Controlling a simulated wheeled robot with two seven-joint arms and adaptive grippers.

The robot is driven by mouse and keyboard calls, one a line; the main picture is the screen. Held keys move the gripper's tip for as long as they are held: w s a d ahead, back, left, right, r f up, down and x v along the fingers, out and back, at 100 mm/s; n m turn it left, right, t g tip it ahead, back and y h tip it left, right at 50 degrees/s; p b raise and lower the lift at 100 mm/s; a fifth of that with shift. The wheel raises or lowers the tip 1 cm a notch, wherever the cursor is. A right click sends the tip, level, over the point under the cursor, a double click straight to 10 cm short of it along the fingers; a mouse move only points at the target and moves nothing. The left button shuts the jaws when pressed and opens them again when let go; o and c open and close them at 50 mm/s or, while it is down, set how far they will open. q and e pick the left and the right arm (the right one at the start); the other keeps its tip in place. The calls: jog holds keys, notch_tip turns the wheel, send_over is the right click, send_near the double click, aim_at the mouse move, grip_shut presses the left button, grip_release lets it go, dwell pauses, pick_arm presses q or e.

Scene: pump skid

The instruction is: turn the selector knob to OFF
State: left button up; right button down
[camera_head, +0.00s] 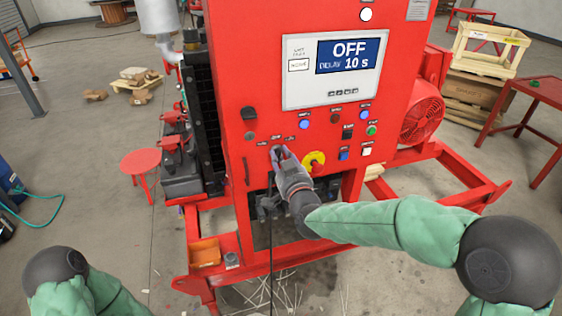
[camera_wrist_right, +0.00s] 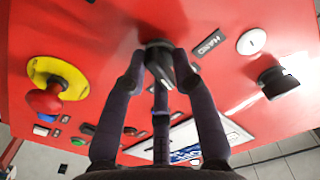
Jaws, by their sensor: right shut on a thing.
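The black selector knob (camera_wrist_right: 158,52) is on the front of the red control panel (camera_head: 260,75), below its screen. In the wrist view, my right gripper (camera_wrist_right: 158,72) has its dark fingers around the knob, shut on it. A HAND label (camera_wrist_right: 207,44) lies just beside the knob. In the head view, my right gripper (camera_head: 280,154) is at the panel and mostly hides the knob. The screen (camera_head: 350,55) reads OFF and 10 s. The knob's pointer direction is hard to read. My left gripper is not in view.
A yellow-ringed red stop button (camera_head: 314,162) is close to the right of my right gripper. Another black knob (camera_wrist_right: 278,82) and several small buttons surround it. The red skid frame (camera_head: 460,175) extends to the right. A red stool (camera_head: 140,162) stands to the left on open floor.

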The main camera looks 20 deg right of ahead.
jog(key=shift+f+n, duration=0.1)
jog(key=shift+n, duration=1.3)
jog(key=c, duration=1.2)
grip_release()
jog(key=shift+d, duration=0.15)
jog(key=shift+o, duration=0.2)
jog(key=shift+s, duration=0.1)
jog(key=s, duration=1.1)
jog(key=shift+s+d, duration=0.2)
jog(key=shift+s, duration=0.2)
